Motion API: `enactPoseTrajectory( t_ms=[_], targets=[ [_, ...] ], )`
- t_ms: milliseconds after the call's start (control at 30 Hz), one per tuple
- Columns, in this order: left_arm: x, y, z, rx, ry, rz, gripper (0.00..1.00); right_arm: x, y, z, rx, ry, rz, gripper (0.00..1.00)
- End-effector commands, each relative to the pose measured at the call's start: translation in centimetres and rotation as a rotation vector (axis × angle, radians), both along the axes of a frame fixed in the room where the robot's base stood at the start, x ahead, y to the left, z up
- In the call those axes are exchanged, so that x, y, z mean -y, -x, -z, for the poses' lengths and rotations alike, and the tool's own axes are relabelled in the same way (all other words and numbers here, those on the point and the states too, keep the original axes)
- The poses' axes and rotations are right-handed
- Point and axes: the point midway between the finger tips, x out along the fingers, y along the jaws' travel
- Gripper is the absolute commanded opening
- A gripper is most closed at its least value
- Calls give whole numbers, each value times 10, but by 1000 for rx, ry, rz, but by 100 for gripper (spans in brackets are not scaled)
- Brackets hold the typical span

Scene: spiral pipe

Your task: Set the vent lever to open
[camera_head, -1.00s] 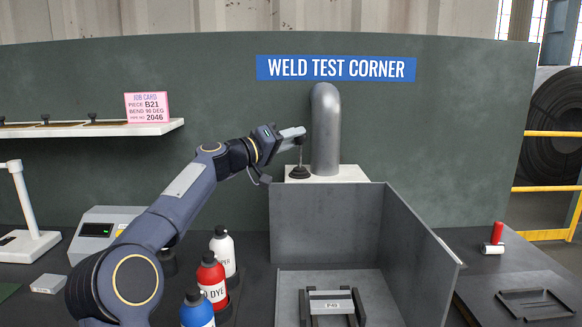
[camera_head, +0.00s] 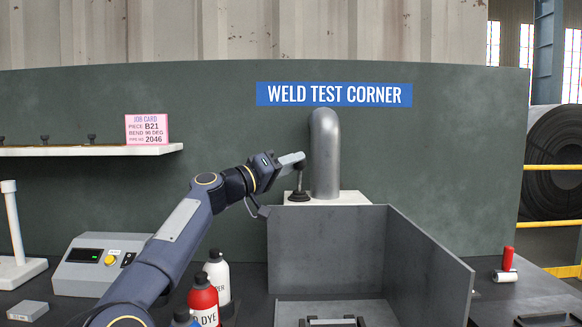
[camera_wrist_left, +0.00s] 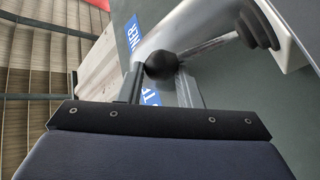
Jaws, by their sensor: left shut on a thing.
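The vent lever (camera_head: 299,181) is a thin metal rod rising from a round black base on a white block (camera_head: 350,198), just left of the grey vent pipe (camera_head: 325,155). It looks about upright in the head view. My left gripper (camera_head: 298,160) is at the top of the lever. In the left wrist view, the lever's black ball knob (camera_wrist_left: 161,66) sits between the two fingers of my left gripper (camera_wrist_left: 160,84), shut on it. The rod (camera_wrist_left: 208,48) runs from the knob to the stepped black base. In the head view the gripper hides the knob. My right gripper is not in view.
A grey open-topped metal booth (camera_head: 325,245) stands in front of the white block. Several bottles, including a red one (camera_head: 203,300), stand below my left arm. A control box (camera_head: 100,265) is at left. A shelf (camera_head: 90,151) and green wall lie behind.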

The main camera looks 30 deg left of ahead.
Motion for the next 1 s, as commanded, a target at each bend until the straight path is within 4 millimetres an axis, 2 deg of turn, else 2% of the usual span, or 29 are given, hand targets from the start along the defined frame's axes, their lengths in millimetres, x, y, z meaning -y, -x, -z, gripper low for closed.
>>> enactPoseTrajectory(
  t_ms=[33, 100, 133, 267, 633, 1000],
  targets=[
    [6, -4, 15, -28, -8, 23, 0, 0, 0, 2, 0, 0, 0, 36],
    [5, -4, 15, -28, -8, 23, 0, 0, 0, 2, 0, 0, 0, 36],
    [5, -4, 15, -28, -8, 24, 35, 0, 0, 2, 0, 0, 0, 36],
    [6, -4, 15, -28, -8, 23, 52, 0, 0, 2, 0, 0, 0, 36],
    [3, 2, 13, -23, -6, 24, 53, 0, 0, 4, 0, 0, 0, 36],
    [-24, 55, 26, -21, -8, 12, 53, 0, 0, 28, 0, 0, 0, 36]
  ],
)
